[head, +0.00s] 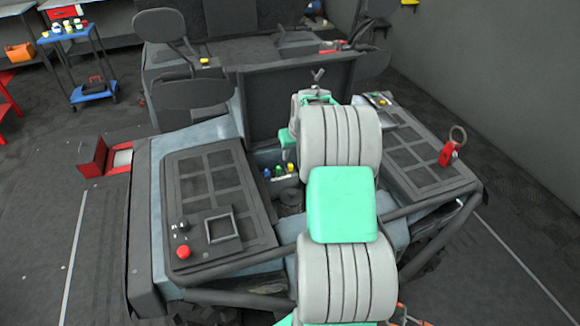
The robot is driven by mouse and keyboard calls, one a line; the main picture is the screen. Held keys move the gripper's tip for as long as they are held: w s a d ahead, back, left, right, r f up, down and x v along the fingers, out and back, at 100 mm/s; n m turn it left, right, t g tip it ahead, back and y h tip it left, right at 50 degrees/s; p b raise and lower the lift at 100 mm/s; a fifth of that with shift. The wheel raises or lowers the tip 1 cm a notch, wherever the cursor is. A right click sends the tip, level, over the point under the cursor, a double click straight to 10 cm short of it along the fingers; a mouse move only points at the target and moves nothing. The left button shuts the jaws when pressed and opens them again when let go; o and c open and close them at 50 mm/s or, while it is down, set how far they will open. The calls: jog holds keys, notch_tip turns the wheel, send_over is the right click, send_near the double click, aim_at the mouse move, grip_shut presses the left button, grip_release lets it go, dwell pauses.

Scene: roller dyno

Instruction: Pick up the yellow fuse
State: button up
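A small yellow piece (290,168), which looks like the yellow fuse, stands at the right end of a short row in the recess at the middle of the machine. A green piece (279,171) and a blue piece (267,173) are beside it, to its left. My white and green arm reaches up from the bottom of the view, just right of the row. Nothing is visibly touching the yellow piece.
A dark panel with a red button (183,252) lies left of the recess. A red tag with a ring (449,152) stands on the right panel. Dark tube rails (230,264) run along the near edge. A blue trolley (93,91) stands at the back left.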

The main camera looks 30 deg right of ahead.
aim_at(290, 165)
jog(key=x, duration=0.2)
jog(key=p+x, duration=0.1)
jog(key=x, duration=0.1)
jog(key=p+x, duration=0.1)
jog(key=x, duration=0.1)
jog(key=shift+a+f, duration=0.25)
jog(key=shift+c, duration=0.4)
jog(key=shift+r, duration=0.1)
grip_shut()
